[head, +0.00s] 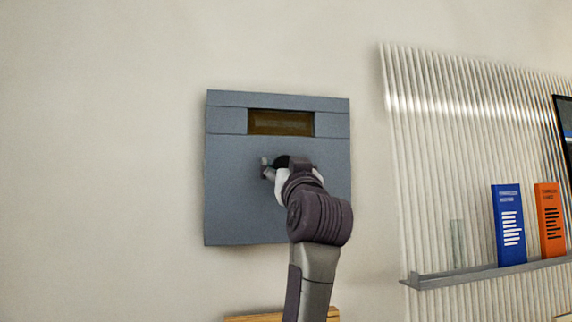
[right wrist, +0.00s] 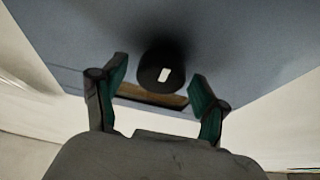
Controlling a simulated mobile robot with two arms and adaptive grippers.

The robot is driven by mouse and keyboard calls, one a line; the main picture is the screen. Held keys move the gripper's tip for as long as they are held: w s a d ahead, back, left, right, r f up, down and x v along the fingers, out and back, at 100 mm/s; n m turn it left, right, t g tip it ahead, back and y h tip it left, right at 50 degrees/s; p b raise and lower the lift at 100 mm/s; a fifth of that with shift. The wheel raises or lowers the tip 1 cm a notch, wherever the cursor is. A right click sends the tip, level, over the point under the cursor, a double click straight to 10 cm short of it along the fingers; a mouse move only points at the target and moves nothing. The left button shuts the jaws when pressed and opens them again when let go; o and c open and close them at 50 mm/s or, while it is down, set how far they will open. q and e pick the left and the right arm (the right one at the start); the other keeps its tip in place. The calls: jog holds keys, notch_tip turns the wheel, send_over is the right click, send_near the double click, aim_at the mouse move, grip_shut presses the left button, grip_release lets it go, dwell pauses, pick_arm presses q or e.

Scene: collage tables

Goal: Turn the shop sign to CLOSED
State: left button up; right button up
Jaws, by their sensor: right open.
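The shop sign is a flat blue-grey panel (head: 245,195) on the wall. Near its top is a window (head: 280,122) with a dark brown face, whose lettering I cannot read. Below the window is a round black knob (head: 282,161), mostly hidden by my right gripper (head: 283,170) in the head view. In the right wrist view the knob (right wrist: 161,70) shows whole, with a short, slightly tilted white mark on it. My right gripper (right wrist: 160,82) is open, its two fingers on either side of the knob. I cannot tell whether they touch it. My left gripper is out of view.
To the right is a ribbed pale wall panel (head: 435,160) with a narrow grey shelf (head: 450,279). A blue box (head: 508,235) and an orange box (head: 550,230) stand on it. A wooden edge (head: 255,318) shows below the sign. The wall to the left is bare.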

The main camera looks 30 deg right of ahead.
jog(key=c, duration=1.1)
jog(key=shift+n+y, duration=0.4)
jog(key=shift+n, duration=0.1)
jog(key=shift+c, duration=0.2)
jog(key=n+g+y, duration=0.1)
jog(key=n+y, duration=0.1)
jog(key=n, duration=0.5)
jog(key=n+g+y, duration=0.1)
jog(key=n+y, duration=0.2)
jog(key=n, duration=0.4)
jog(key=n+g+y, duration=0.2)
jog(key=n, duration=0.5)
jog(key=shift+f+y, duration=0.1)
jog(key=shift+y, duration=0.2)
jog(key=o, duration=1.1)
jog(key=shift+o, duration=0.2)
